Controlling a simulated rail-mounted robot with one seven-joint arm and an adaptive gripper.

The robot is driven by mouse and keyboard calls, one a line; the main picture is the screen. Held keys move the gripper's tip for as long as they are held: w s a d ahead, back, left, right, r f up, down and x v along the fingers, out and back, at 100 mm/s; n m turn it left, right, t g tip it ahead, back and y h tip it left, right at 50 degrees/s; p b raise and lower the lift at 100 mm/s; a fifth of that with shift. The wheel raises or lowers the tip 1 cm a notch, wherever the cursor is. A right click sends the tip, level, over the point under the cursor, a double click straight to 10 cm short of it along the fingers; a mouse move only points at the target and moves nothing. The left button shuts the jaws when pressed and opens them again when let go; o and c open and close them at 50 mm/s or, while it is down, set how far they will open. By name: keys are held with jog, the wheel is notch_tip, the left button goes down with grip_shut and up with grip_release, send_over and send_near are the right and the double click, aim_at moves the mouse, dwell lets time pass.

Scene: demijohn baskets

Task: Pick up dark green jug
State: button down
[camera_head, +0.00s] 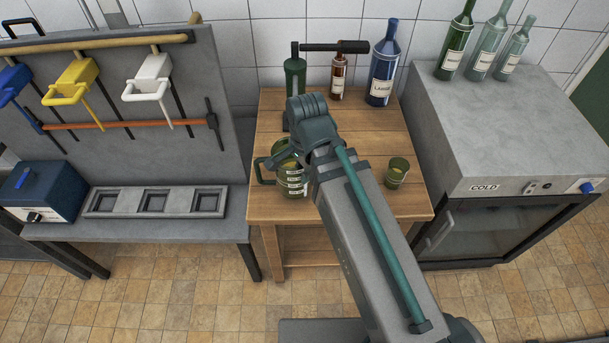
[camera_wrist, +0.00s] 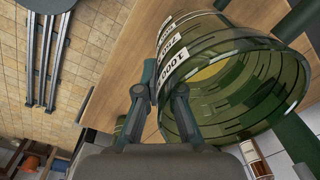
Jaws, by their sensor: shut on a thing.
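The dark green jug (camera_head: 290,178) is see-through, with white measure labels and a handle on its left side, over the left part of the wooden table (camera_head: 340,212). My gripper (camera_head: 284,158) comes from above and to the right and is shut on the jug. In the wrist view its fingers (camera_wrist: 163,82) meet the jug's near left side; the exact contact is partly hidden. Whether the jug's base touches the table cannot be told.
A small green cup (camera_head: 396,172) stands right of my arm. A grey cooler (camera_head: 510,120) stands right, a grey bench (camera_head: 150,228) left.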

jog(key=shift+s+f+b, duration=0.1)
jog(key=shift+s+b, duration=0.85)
jog(key=shift+b, duration=2.35)
jog(key=shift+s+b, duration=0.25)
jog(key=shift+b, duration=0.3)
